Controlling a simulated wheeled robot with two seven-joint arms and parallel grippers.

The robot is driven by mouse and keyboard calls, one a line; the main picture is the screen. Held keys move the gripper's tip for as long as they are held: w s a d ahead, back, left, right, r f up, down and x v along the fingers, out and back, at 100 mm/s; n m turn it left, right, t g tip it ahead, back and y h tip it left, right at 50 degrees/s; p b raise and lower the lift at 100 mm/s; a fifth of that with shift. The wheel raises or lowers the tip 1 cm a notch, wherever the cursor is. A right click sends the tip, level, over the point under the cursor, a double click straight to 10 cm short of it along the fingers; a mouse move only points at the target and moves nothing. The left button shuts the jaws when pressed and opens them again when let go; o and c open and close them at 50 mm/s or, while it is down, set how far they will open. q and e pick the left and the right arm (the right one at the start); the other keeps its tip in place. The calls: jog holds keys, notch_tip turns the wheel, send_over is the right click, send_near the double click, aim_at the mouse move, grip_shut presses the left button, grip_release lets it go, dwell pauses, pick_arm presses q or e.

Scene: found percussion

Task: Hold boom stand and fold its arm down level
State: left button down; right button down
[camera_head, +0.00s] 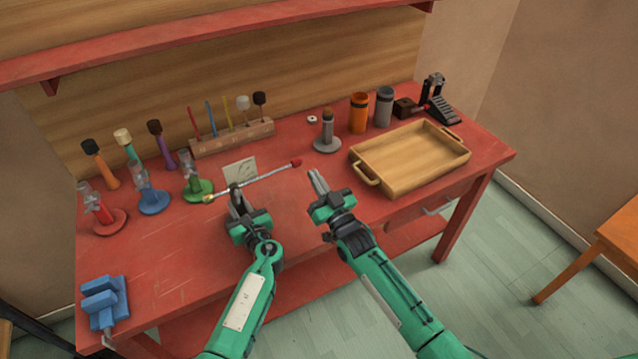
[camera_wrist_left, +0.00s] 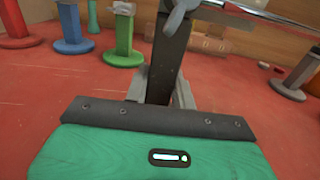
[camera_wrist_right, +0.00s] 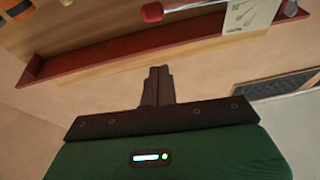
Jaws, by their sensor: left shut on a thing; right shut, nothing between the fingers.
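The boom stand's long silver arm (camera_head: 250,182) has a red tip at its right end and a brass-coloured end at its left. In the head view it slopes up to the right; I cannot tell if it is level. My left gripper (camera_head: 238,198) is shut on the stand's dark post, which rises from the fingers in the left wrist view (camera_wrist_left: 168,50), with a grey pivot (camera_wrist_left: 184,10) at its top. The base is mostly hidden. My right gripper (camera_head: 317,182) is shut and empty, apart from the arm, below and right of its red tip.
A wooden tray (camera_head: 408,160) stands to the right. A grey stand (camera_head: 327,135) and orange canister (camera_head: 358,113) are behind. Red, blue and green stands (camera_head: 198,185) are at left, with a mallet rack (camera_head: 232,138) behind. A blue block (camera_head: 103,303) sits front left.

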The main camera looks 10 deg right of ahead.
jog(key=shift+s+d+f, duration=0.2)
jog(key=shift+s+d, duration=0.05)
jog(key=shift+s, duration=0.3)
pick_arm(q)
jog(key=c, duration=1.1)
grip_release()
